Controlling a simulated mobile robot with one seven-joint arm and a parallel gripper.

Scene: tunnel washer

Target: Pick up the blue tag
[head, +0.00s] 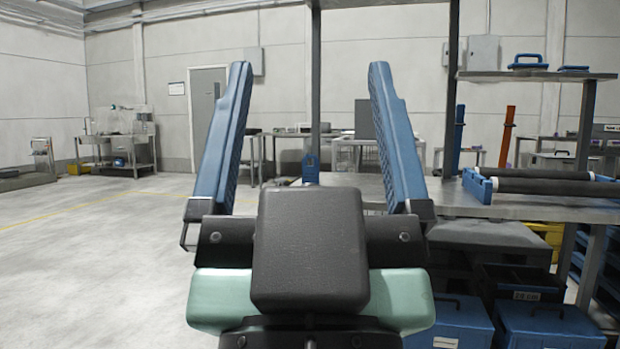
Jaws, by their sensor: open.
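My gripper (310,95) is open, its two blue fingers raised and wide apart in the middle of the head view. A small blue tag (311,168) shows between the fingers, beyond the dark gripper body. It appears upright near the left end of the grey workbench (460,200), close to a metal post.
Black rollers in a blue frame (478,186) lie on the bench at the right. A shelf (540,76) with a blue-handled item stands above. Blue boxes (548,326) sit under the bench. A grey post (452,90) rises behind the right finger. The floor at left is clear.

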